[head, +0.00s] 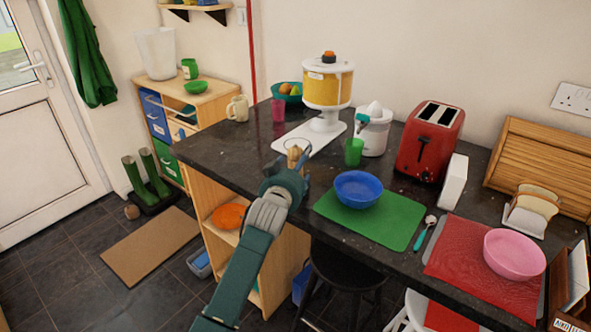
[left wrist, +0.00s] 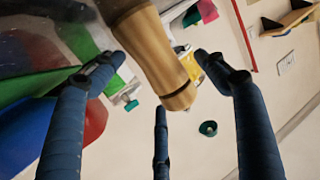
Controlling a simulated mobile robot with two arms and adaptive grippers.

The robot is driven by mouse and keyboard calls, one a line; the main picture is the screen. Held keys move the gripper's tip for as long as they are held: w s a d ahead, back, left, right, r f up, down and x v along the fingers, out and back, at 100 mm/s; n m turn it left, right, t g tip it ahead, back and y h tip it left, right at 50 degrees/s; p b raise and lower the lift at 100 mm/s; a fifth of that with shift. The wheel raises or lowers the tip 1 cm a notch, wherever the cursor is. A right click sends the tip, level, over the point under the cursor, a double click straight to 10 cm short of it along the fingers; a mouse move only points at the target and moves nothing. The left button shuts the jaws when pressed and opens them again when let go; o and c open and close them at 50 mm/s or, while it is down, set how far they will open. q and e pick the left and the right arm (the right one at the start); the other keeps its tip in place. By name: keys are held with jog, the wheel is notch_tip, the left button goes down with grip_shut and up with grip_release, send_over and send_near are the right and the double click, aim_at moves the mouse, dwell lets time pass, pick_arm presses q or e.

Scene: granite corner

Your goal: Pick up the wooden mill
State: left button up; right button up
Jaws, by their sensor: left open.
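The wooden mill (head: 294,152) stands on the dark counter beside the white base of the cereal dispenser, its lower part hidden by my left gripper (head: 298,168). In the left wrist view the mill (left wrist: 157,55) is a pale brown turned shape with a dark ring near its end. It lies between the spread blue fingers of my left gripper (left wrist: 158,78). The fingers are open, and I see no clear contact with the mill. My right gripper is not in view.
A green cup (head: 353,152), a blue bowl (head: 358,189) on a green mat (head: 400,222) and a white juicer (head: 372,132) stand to the right. The yellow-filled dispenser (head: 328,85) rises behind. The counter (head: 215,147) is bare on the left.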

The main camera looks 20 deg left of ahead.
pick_arm(q)
jog(key=shift+w+f, duration=0.25)
jog(key=shift+w, duration=0.45)
jog(key=shift+r, duration=0.1)
jog(key=c, duration=1.4)
